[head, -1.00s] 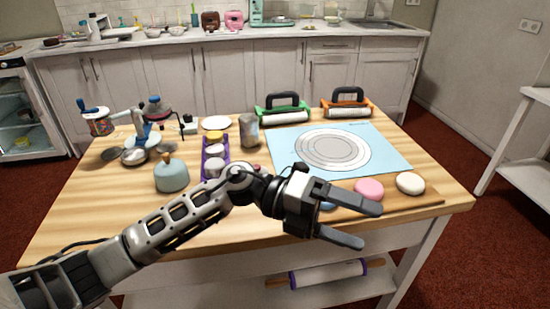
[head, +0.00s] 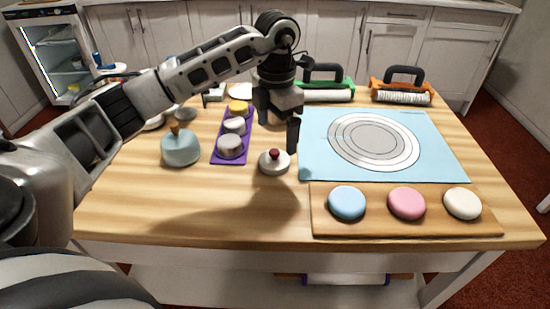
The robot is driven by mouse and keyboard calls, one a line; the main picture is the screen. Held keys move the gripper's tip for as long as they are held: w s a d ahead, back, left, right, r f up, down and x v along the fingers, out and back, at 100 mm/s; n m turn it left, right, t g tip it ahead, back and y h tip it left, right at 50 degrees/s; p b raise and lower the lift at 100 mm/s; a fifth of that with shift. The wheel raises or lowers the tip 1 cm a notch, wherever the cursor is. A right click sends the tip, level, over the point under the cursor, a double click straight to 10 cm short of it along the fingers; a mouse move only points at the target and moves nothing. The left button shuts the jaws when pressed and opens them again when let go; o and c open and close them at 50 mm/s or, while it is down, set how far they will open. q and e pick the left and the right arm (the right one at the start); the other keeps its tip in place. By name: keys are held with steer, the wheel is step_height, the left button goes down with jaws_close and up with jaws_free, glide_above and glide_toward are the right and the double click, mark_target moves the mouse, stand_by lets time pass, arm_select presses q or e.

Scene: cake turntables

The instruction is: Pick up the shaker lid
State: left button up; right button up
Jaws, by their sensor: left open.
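A round white lid with a dark red knob (head: 274,162), which looks like the shaker lid, lies on the wooden table near the middle, left of the blue mat. My left gripper (head: 279,132) points down just above and behind it in the head view, open and apart from it. The shaker is hidden behind my left gripper and arm. My right gripper is not in view.
A purple tray (head: 219,153) with several round tins and a pale blue domed pot (head: 180,148) stand to the left. A blue mat (head: 440,165) lies right, with a wooden board (head: 400,229) of coloured discs in front. The table's front middle is clear.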

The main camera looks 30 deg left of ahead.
mark_target(272, 152)
arm_select(q)
step_height(272, 152, down, 3)
steer(key=shift+r, duration=0.15)
steer(key=f, duration=0.2)
steer(key=a+f, duration=0.1)
steer(key=f, duration=0.1)
steer(key=shift+s+f, duration=0.1)
steer(key=shift+s, duration=0.05)
steer(key=shift+d+f, duration=0.1)
steer(key=shift+f, duration=0.4)
steer(key=c, duration=1)
